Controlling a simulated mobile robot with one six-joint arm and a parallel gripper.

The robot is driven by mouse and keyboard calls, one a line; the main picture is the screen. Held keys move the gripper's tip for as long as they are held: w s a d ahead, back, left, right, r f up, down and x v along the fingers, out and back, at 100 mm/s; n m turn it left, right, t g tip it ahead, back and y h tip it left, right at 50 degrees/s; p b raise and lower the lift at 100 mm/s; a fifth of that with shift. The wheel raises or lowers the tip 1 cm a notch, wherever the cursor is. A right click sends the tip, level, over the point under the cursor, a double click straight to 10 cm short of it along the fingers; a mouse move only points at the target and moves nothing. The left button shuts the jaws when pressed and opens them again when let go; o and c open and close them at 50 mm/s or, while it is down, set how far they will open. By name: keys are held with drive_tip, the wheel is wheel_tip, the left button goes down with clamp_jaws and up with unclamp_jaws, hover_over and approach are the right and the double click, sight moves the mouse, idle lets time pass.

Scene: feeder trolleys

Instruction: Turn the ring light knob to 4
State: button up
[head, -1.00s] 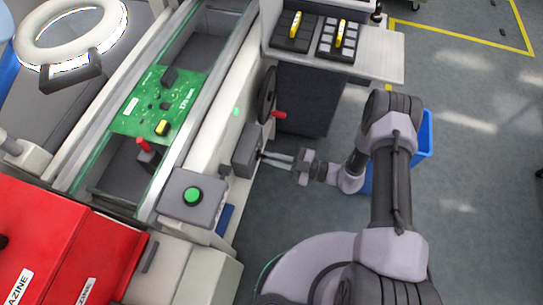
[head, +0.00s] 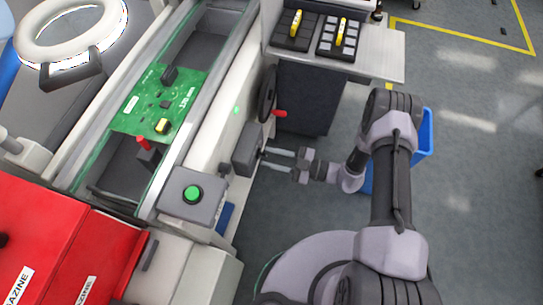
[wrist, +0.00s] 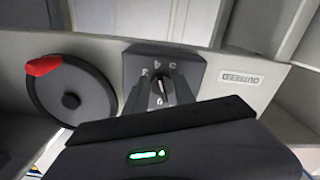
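The knob (wrist: 163,88) sits on a dark control box with numbers (wrist: 184,65), of which 3, 4 and 5 show around its upper side. Its pale pointer mark runs nearly upright in the wrist view; I cannot tell exactly which number it marks. My gripper (head: 264,157) reaches the box (head: 247,148) on the side of the machine. Its two fingers lie either side of the knob, but whether they press on it is not clear. The white ring light (head: 70,30) is at the upper left of the head view.
A black handwheel (wrist: 72,100) with a red handle is beside the box. A green button (head: 193,194) sits on a grey box nearby. A green circuit board (head: 150,112) lies on the conveyor. A blue bin (head: 424,140) stands behind my arm. The floor to the right is open.

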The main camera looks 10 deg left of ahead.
drive_tip(key=s+d+p, duration=0.1)
drive_tip(key=d+p, duration=0.2)
drive_tip(key=d, duration=1.4)
drive_tip(key=shift+s+d, duration=0.15)
drive_tip(key=shift+d, duration=0.05)
drive_tip(key=shift+r, duration=0.1)
wheel_tip(320, 180, up, 24)
drive_tip(key=w+f+n+g+h, duration=0.1)
drive_tip(key=n+g+h, duration=0.5)
drive_tip(key=n, duration=1.6)
drive_tip(key=s+r+n+t+h, duration=0.5)
drive_tip(key=r+n, duration=0.4)
drive_tip(key=n, duration=0.3)
drive_tip(key=s+d+r+n+t+h, duration=0.1)
drive_tip(key=s+r+n+t+h, duration=0.4)
drive_tip(key=s+r+n, duration=0.3)
drive_tip(key=n, duration=0.4)
drive_tip(key=shift+r+n+t, duration=0.3)
drive_tip(key=shift+r, duration=0.05)
